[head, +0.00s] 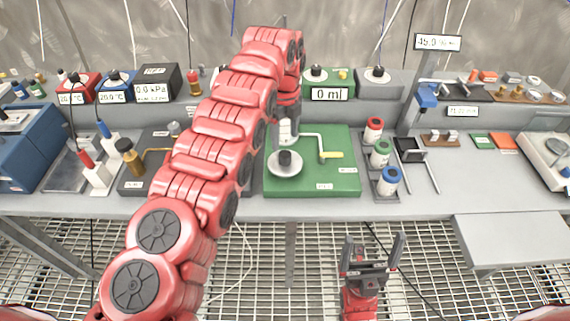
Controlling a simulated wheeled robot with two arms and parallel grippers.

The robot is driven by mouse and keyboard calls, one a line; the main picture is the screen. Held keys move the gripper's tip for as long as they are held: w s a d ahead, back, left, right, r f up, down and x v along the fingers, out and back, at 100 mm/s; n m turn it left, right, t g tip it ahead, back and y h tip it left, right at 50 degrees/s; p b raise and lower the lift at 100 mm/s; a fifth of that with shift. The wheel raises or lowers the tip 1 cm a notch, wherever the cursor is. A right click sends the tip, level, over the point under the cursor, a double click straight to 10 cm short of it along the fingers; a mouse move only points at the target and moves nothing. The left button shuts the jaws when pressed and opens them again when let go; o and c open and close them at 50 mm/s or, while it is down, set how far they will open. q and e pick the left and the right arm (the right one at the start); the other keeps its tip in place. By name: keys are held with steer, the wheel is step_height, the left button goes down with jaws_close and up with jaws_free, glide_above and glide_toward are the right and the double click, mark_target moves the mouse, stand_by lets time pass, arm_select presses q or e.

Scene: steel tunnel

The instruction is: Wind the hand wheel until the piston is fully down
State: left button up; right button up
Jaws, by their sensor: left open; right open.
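A green base plate (340,178) lies mid-bench. On it are a silver disc (284,170) with a black knob (284,158) and a bent crank with a yellow handle (331,155). I cannot tell which round part is the hand wheel. A pale upright cylinder (288,135) stands behind the disc; whether it is the piston, and its height, is unclear. My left gripper (288,117) points down at this cylinder, its fingers hard to make out; I cannot tell if it touches. My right gripper (374,247) is open and empty, fingers up, in front of the bench.
A "0 ml" display (329,94) stands behind the plate. A rack with red, green and blue-capped bottles (380,155) is close on its right. A brass cylinder (131,160) on a dark base lies left, partly behind my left arm. A grey shelf (510,240) juts out at front right.

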mark_target(285, 153)
arm_select(q)
step_height(285, 153, down, 6)
steer(key=shift+s+d+p, duration=0.1)
steer(key=shift+p, duration=0.5)
steer(key=shift+f, duration=0.75)
jaws_close()
